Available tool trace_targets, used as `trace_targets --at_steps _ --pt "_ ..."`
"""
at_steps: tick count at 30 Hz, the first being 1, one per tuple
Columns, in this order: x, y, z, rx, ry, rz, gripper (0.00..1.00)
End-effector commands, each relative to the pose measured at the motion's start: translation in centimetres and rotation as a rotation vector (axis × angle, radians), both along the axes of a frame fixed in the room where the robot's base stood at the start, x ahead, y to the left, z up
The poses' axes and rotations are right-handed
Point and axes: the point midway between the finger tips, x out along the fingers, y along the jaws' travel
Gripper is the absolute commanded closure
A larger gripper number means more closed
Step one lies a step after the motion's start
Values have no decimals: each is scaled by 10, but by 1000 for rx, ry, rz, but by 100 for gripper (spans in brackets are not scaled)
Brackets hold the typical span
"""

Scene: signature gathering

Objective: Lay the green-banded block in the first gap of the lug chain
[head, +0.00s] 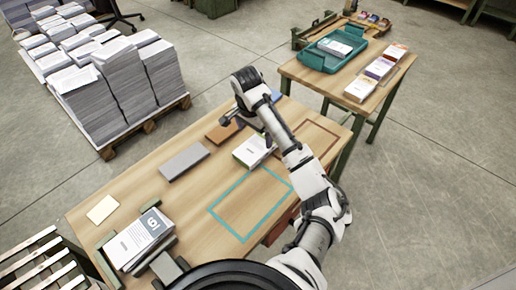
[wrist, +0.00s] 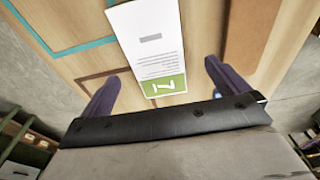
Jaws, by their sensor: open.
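The green-banded block (wrist: 150,40) is a white block with printed text and a green band bearing a figure at its near end. It lies flat on the wooden table and also shows in the head view (head: 250,153), partly hidden by my arm. My gripper (wrist: 165,88) is open, with one dark finger on each side of the block's green end. A visible space separates each finger from the block. In the head view, the gripper is largely hidden behind my arm. I cannot identify the lug chain or its first gap for certain.
A teal outline (head: 216,207) marks the near table. A grey slab (head: 184,162), a brown board (head: 222,132) and a holder with a block marked 6 (head: 140,238) stand left. The far table has a teal tray (head: 316,60). A slatted rack (head: 38,265) stands lower left.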

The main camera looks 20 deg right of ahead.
Motion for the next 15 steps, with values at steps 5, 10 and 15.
trace_targets --at_steps 5,10,15 --pt "-1 -5 -10 -2 2 -1 0" --pt "-2 -11 -34 -1 3 -1 0" --pt "-1 -12 -51 -1 1 1 0"
